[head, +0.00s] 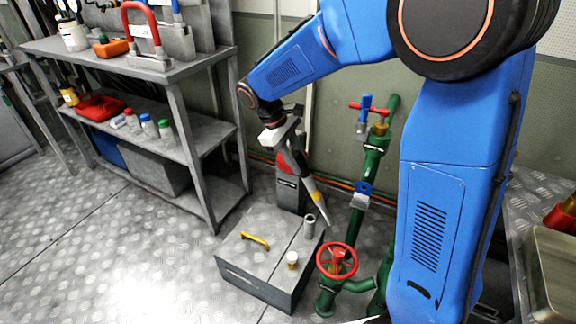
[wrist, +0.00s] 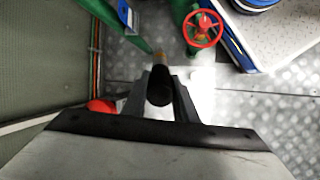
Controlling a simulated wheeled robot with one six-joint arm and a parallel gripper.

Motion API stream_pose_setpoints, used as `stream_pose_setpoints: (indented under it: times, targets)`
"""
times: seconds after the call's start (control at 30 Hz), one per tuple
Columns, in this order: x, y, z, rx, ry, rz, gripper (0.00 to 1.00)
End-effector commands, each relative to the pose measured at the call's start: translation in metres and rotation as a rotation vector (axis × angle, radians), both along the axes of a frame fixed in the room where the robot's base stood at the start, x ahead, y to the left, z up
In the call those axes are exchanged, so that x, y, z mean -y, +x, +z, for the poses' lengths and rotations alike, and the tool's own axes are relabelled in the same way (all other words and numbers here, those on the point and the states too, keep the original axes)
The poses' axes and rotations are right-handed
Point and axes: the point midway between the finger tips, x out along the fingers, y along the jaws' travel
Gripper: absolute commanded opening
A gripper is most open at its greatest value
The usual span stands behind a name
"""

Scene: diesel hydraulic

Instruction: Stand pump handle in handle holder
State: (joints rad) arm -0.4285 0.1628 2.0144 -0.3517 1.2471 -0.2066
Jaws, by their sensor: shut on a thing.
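My gripper (head: 303,168) is shut on the pump handle (head: 318,205), a slim bar with a yellowish band and a grey lower part. The handle hangs tilted, its lower end pointing down and to the right. In the wrist view the black round end of the handle (wrist: 160,90) sits between the two grey fingers, with a tan part beyond it. A short grey upright tube (head: 309,226), seemingly the handle holder, stands on the grey box. The handle's lower end shows just right of the tube; I cannot tell the gap in depth.
The grey box (head: 240,262) also carries a yellow handle (head: 256,241) and a small jar (head: 292,260). Green pipes with a red handwheel (head: 337,261) stand close on the right. A red extinguisher-like object (head: 284,163) is behind. Shelves stand left; the floor before them is clear.

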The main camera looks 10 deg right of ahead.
Motion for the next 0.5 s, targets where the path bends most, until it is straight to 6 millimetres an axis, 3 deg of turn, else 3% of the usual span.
stream_pose_setpoints:
  times: [0.5]
  targets:
    - [0.052, 0.026, 0.039, 0.137, 0.306, -0.411, 0.00]
